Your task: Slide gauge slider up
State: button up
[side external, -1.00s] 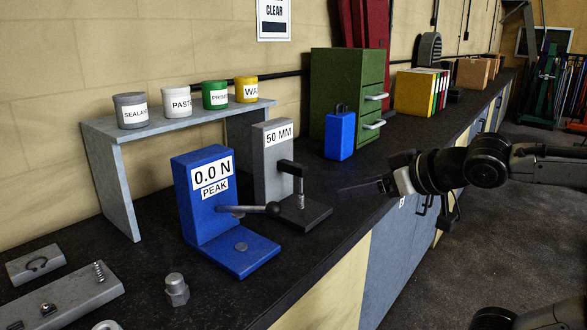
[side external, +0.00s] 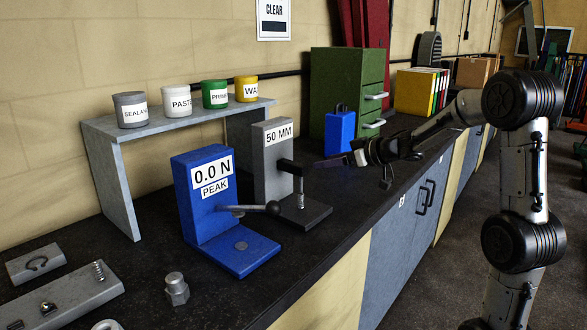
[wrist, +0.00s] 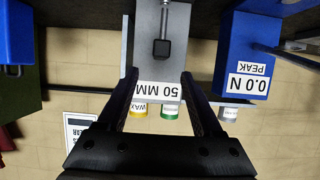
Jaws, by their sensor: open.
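The grey gauge (side external: 270,160) stands upright on the bench with a "50 MM" label on its front. Its dark slider (side external: 290,167) juts out from the front, above a small spring post on the black base (side external: 304,212). My gripper (side external: 318,163) is just right of the slider, roughly level with it and apart from it. In the wrist view, which is upside down, my gripper (wrist: 160,76) is open and empty. The gauge (wrist: 176,48) and its slider (wrist: 161,46) appear beyond and between its fingers.
A blue tester (side external: 205,200) reading "0.0 N" with a lever stands left of the gauge. A blue block (side external: 340,133) and green drawers (side external: 340,85) are behind my gripper. A grey shelf (side external: 110,180) holds several jars.

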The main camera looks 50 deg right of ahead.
aim_at(293, 167)
jog(key=x, duration=1.3)
jog(key=shift+a, duration=0.1)
grip_shut()
dwell(1.0)
